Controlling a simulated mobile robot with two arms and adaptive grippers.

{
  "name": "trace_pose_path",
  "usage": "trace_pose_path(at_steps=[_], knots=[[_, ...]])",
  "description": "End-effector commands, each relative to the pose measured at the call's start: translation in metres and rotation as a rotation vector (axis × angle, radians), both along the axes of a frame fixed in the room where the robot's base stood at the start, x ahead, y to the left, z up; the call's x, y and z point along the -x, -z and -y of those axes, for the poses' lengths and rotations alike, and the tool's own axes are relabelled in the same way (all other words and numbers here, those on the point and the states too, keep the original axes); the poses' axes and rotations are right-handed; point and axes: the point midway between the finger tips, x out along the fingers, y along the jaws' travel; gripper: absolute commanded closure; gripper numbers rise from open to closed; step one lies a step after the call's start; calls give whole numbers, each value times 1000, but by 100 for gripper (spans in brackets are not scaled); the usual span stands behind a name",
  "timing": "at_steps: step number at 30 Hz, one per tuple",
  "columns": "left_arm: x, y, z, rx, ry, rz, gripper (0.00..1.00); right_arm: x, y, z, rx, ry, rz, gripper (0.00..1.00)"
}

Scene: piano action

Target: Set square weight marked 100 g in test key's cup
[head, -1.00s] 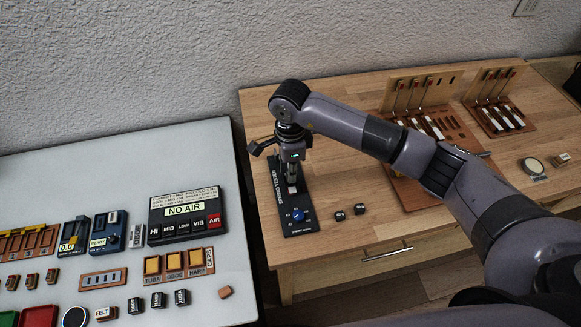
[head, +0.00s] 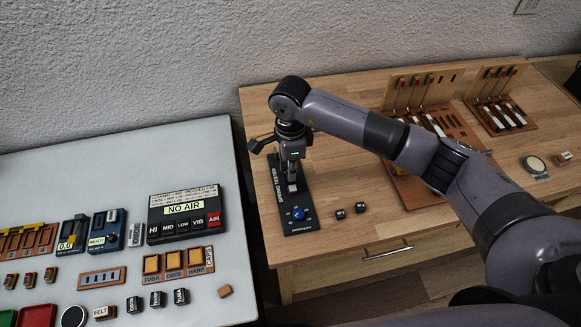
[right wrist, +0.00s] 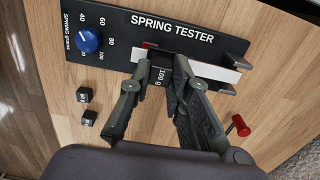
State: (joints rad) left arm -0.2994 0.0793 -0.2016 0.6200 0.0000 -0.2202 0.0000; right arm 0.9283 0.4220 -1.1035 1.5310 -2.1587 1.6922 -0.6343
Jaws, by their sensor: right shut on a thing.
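The dark square weight marked 100 g (right wrist: 160,78) is between the fingers of my right gripper (right wrist: 160,62), which is shut on it. In the head view my right gripper (head: 292,184) points down over the black spring tester (head: 300,220). In the right wrist view the spring tester (right wrist: 120,22) has a blue dial and a white key (right wrist: 208,70) at the fingertips. The weight is right by this key. The key's cup is hidden behind the fingers and weight, and I cannot tell whether the weight touches it. My left gripper is not in view.
Two small dark weights (head: 350,211) stand on the wooden table (head: 330,260) right of the tester. A red-knobbed part (right wrist: 238,126) is near the fingers. Piano key frames (head: 500,112) stand further right. A grey table (head: 60,170) with control boxes lies left across a gap.

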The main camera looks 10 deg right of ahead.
Motion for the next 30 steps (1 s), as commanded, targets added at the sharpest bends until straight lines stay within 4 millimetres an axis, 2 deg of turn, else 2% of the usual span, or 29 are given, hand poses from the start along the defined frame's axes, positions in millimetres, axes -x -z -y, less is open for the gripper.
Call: trace_pose_path(at_steps=[30], knots=[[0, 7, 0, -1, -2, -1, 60, 0, 1, 0, 1, 1, 1, 100]])
